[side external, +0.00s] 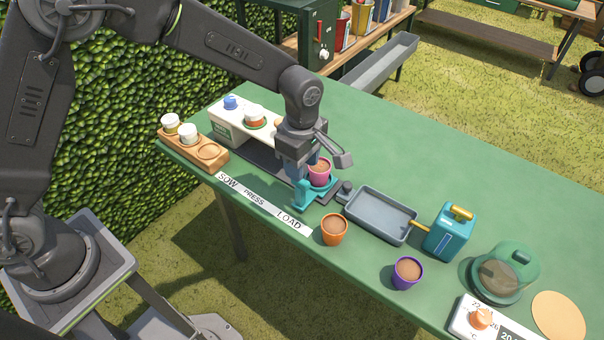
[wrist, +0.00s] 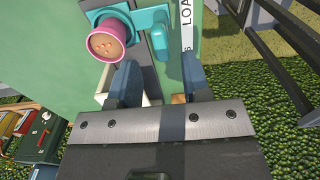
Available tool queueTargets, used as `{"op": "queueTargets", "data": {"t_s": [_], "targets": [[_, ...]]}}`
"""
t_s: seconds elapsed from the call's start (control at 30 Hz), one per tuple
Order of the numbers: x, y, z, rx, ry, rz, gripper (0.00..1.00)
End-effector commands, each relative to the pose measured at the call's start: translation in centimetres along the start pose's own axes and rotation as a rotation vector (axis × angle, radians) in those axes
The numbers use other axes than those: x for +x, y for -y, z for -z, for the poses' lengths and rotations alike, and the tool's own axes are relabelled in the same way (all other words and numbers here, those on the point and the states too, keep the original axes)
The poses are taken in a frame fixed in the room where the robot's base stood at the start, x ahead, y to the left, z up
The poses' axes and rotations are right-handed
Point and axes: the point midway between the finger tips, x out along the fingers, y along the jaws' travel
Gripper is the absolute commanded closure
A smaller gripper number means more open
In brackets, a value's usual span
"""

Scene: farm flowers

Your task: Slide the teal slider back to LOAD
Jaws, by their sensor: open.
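The teal slider (side external: 302,196) sits near the right end of its dark track, beside the LOAD end of the white label strip (side external: 254,199). A pink pot (side external: 319,174) filled with soil stands in its holder. The wrist view shows the slider's teal handle (wrist: 161,40) and the pink pot (wrist: 107,44) beyond my fingertips. My gripper (side external: 304,172) is low over the slider, close to the pot. In the wrist view my gripper (wrist: 161,80) has its two blue fingers apart with nothing between them. Whether a finger touches the handle cannot be told.
A white machine (side external: 228,128) stands at the track's left end. A wooden tray (side external: 190,151) holds white jars. An orange pot (side external: 334,230), purple pot (side external: 407,272), grey tray (side external: 381,217), teal can (side external: 449,235) and glass dome (side external: 505,268) stand to the right.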

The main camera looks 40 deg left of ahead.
Motion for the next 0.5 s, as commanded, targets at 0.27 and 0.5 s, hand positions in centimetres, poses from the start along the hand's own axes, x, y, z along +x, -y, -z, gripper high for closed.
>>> {"op": "queueTargets", "data": {"t_s": [0.27, 0.5], "targets": [[-6.2, -0.1, -0.1, 0.000, 0.002, -0.005, 0.56], [-8.9, 0.0, -0.1, 0.000, 0.001, -0.001, 0.56]]}}
